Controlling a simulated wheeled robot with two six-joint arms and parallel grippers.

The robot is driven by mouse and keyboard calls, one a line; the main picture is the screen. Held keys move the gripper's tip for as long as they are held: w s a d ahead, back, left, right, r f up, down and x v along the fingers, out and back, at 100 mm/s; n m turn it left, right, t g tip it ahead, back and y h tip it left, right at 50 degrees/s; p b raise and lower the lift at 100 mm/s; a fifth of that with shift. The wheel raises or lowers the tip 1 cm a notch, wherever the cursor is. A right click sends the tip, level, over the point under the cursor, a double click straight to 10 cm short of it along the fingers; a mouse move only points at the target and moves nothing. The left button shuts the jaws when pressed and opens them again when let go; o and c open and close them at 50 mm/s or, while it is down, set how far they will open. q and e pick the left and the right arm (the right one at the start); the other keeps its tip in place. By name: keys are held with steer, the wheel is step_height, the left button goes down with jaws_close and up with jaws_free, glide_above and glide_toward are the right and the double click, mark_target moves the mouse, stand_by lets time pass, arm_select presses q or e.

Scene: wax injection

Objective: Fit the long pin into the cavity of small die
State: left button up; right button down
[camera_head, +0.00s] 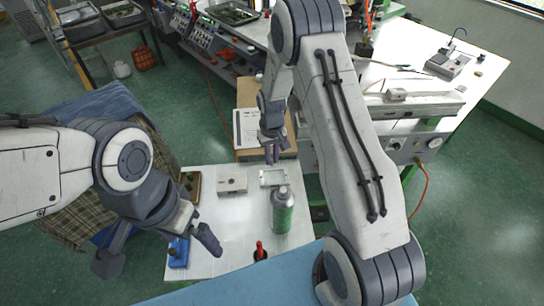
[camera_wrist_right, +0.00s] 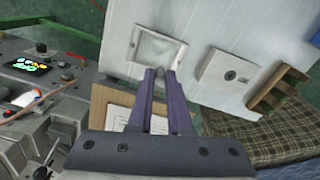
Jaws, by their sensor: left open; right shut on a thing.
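The small die appears to be the pale grey block (camera_head: 232,185) with a small dark mark on top, lying on the white table; it also shows in the right wrist view (camera_wrist_right: 230,75). My right gripper (camera_head: 272,155) is just above the far edge of the table, close to a white shallow frame (camera_head: 265,181). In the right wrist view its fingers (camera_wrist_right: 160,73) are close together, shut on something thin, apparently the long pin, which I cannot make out. My left gripper (camera_head: 207,240) is open over the table's left front part, and no object shows in it.
A green and grey bottle (camera_head: 282,212) stands right of the die. A red-topped item (camera_head: 260,250) and a blue item (camera_head: 178,253) are near the front. A wooden tray (camera_wrist_right: 278,88) lies beside the die.

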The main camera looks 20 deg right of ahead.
mark_target(272, 165)
steer(key=shift+s, duration=0.15)
steer(key=shift+f, duration=0.25)
steer(key=shift+f+b, duration=2.2)
steer(key=shift+f, duration=0.45)
steer(key=shift+f+b, duration=0.75)
steer(key=shift+f, duration=0.2)
steer(key=c, duration=0.8)
jaws_free()
steer(key=shift+o, duration=0.2)
steer(key=shift+r, duration=0.6)
step_height(272, 165, up, 9)
steer(key=b, duration=0.2)
steer(key=shift+r+b, duration=0.2)
steer(key=shift+b, duration=0.15)
